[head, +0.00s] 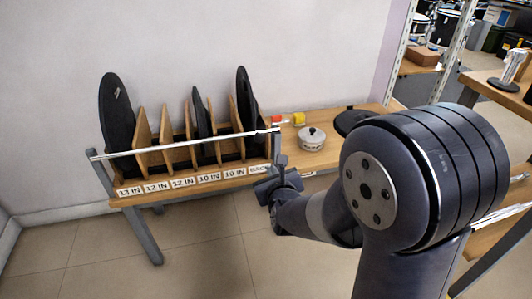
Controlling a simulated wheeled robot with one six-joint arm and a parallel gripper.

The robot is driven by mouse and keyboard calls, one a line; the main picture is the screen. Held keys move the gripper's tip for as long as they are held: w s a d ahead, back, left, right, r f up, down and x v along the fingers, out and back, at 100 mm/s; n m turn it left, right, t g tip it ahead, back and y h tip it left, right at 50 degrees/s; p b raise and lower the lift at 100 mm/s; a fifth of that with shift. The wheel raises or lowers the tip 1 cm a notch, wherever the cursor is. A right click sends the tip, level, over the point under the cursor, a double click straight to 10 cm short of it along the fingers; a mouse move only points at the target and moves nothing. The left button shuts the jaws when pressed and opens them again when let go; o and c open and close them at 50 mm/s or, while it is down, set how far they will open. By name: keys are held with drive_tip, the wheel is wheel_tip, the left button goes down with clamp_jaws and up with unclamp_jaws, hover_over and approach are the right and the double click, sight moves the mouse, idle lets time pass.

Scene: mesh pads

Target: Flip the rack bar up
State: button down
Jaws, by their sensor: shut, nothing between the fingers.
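The rack bar (185,145) is a thin metallic bar across the front of a wooden rack, above the row of size labels (182,184). It looks raised, roughly level, with its left end beside the left corner and its right end near my gripper. My gripper (279,150) is at the bar's right end, pointing up, with its fingers shut and nothing between them. It overlaps the bar's end in the picture; I cannot tell whether they touch. Black discs (117,115) stand upright between wooden dividers (143,140) behind the bar.
A shelf unit (446,65) stands at the right. The tiled floor (205,245) in front is clear.

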drive_tip(key=shift+w, duration=0.1)
drive_tip(key=b+x, duration=0.3)
drive_tip(key=x, duration=0.7)
drive_tip(key=shift+s+a+r+p, duration=0.1)
drive_tip(key=shift+a+r+p, duration=0.15)
drive_tip(key=shift+r, duration=0.7)
drive_tip(key=shift+s+a+r+p, duration=0.15)
drive_tip(key=shift+a+r, duration=0.05)
drive_tip(key=shift+r, duration=0.8)
